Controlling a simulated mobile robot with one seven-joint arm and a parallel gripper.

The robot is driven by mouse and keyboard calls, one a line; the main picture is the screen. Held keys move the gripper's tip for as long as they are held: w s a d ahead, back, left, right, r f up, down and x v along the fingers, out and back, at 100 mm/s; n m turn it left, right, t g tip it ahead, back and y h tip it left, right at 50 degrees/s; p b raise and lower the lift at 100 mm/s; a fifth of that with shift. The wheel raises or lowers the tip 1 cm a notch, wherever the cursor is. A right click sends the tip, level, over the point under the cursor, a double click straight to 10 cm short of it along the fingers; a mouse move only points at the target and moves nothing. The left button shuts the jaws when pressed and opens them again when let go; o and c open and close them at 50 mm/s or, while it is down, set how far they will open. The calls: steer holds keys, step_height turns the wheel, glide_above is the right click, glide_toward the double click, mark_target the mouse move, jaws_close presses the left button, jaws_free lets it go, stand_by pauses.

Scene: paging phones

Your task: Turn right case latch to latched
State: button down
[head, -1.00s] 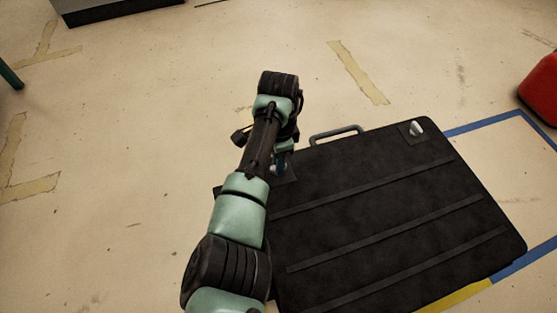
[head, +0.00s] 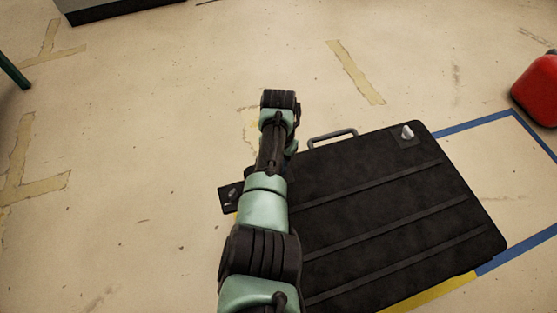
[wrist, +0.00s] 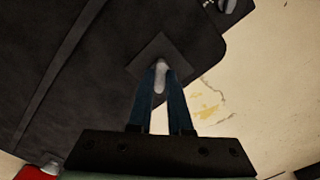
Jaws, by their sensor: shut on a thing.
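The black case (head: 400,210) lies flat on the floor, its grey handle (head: 333,137) at the far edge. One silver latch (head: 407,132) shows at its far right corner in the head view, clear of my arm. In the wrist view, my gripper (wrist: 161,72) is shut on another silver case latch (wrist: 160,78), between its two blue fingers. This latch stands on a square dark plate (wrist: 150,55) near the case's edge. In the head view my arm hides this latch and my fingertips.
A dark piece with a metal part (head: 231,195) shows just left of my arm. A red container (head: 537,90) stands at the right. The floor left of my arm is mostly clear.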

steer(key=n+p, duration=0.1)
steer(key=n, duration=0.3)
steer(key=shift+n, duration=2.8)
steer(key=c, duration=0.8)
jaws_free()
steer(key=shift+c, duration=0.2)
steer(key=shift+r+p, duration=0.1)
steer(key=shift+p, duration=0.2)
step_height(320, 180, up, 13)
steer(key=p, duration=0.9)
